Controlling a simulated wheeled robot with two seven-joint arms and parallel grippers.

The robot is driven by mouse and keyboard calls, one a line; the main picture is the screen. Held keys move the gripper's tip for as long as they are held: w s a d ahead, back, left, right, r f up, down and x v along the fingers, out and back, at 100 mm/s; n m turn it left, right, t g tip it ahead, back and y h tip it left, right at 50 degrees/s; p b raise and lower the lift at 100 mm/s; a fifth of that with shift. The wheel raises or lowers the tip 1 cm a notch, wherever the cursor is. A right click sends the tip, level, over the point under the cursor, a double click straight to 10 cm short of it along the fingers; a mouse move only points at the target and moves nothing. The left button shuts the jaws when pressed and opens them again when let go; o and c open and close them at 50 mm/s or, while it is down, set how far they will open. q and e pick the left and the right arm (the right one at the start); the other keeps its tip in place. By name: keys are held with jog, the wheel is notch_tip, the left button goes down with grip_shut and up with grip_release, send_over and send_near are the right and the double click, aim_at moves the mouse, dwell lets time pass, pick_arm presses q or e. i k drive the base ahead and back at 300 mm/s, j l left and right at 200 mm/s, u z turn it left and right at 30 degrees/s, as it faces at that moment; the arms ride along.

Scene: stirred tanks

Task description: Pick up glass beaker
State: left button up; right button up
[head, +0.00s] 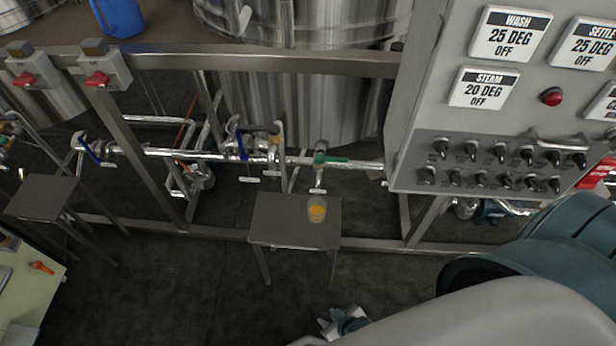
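The glass beaker (317,208) stands upright on a small grey metal table (275,225) in the middle of the head view, near the table's right side. It holds an orange-yellow content. My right gripper (335,320) shows at the bottom of the view, lower in the picture than the beaker and apart from it. It is small and partly hidden behind my own arm, so I cannot tell whether its fingers are open or shut. My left gripper is not in view.
A steel frame with pipes and valves (240,150) runs behind the table, with steel tanks (300,100) beyond. A control panel (500,120) overhangs at the right. Another small table (42,196) stands at the left. Dark floor lies open in front.

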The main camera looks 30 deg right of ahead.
aim_at(317, 206)
jog(key=z, duration=0.9)
